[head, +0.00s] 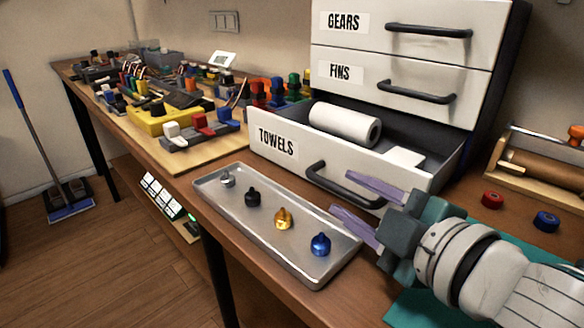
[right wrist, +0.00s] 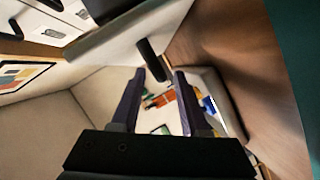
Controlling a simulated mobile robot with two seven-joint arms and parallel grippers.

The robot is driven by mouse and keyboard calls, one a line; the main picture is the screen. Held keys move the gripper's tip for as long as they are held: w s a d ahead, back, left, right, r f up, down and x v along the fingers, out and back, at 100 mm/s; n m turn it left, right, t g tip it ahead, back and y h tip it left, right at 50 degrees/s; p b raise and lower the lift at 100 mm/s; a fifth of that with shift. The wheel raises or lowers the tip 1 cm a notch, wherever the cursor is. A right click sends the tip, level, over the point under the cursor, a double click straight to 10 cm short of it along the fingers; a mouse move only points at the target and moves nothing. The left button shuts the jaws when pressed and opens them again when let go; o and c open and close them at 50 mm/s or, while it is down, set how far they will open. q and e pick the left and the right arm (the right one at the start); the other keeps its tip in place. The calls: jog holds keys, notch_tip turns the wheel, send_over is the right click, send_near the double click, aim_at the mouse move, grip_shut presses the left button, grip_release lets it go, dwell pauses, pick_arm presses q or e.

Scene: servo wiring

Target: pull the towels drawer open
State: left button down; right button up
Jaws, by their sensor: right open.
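The towels drawer (head: 300,150) is the lowest drawer of the white cabinet, labelled TOWELS, and stands pulled out. A white paper roll (head: 345,124) and a small white block (head: 403,157) lie in it. Its dark bar handle (head: 330,183) is on the front. My right gripper (head: 341,192) is open at the handle, its purple fingers pointing left. In the right wrist view, the end of the handle (right wrist: 151,60) shows near and between the open fingertips (right wrist: 158,75). I cannot tell whether they touch it. My left gripper is not in view.
A metal tray (head: 225,208) with several small coloured knobs lies just in front of the drawer. The GEARS drawer (head: 410,22) and FINS drawer (head: 372,76) above are shut. Red (head: 492,200) and blue (head: 546,221) rings and a wooden holder (head: 540,172) are at the right.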

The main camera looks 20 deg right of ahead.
jog(key=v, duration=0.7)
jog(key=shift+s+r, duration=0.1)
jog(key=shift+s, duration=0.2)
jog(key=shift+d+r+p, duration=0.1)
jog(key=shift+r+p, duration=0.2)
jog(key=shift+p, duration=0.25)
jog(key=s+a+r+m+g+p, duration=0.3)
jog(key=s+r+m+g+p, duration=0.85)
jog(key=p, duration=0.65)
notch_tip(320, 180, up, 37)
jog(key=s+n+p, duration=0.1)
jog(key=p, duration=3.5)
jog(key=shift+s+h, duration=0.4)
